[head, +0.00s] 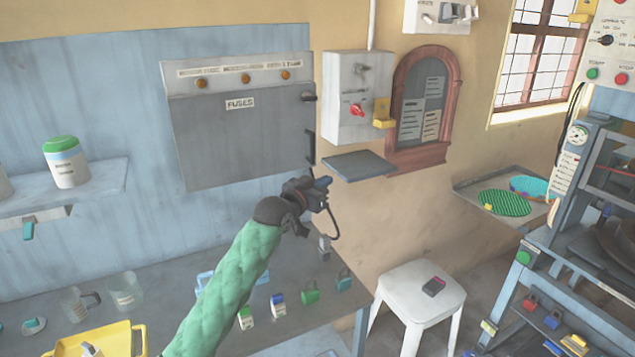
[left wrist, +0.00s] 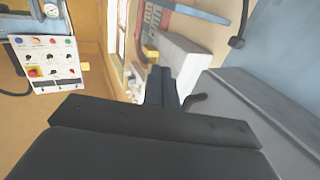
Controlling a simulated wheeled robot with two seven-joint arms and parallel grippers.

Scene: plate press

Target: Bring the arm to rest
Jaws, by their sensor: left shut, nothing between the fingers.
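My left arm, in a green quilted sleeve, reaches up from the bottom of the head view. My left gripper (head: 322,184) is shut and empty, in front of the wall just below and right of the grey fuse cabinet (head: 235,135). The dark fingers also show in the left wrist view (left wrist: 162,88), closed together, with the cabinet's grey side to their right. My right gripper is not in view.
A grey bench (head: 285,312) below carries several small padlocks and cups. A small grey shelf (head: 358,166) juts from the wall right of the gripper. A white stool (head: 400,290) stands right of the bench. A press (head: 570,240) stands far right.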

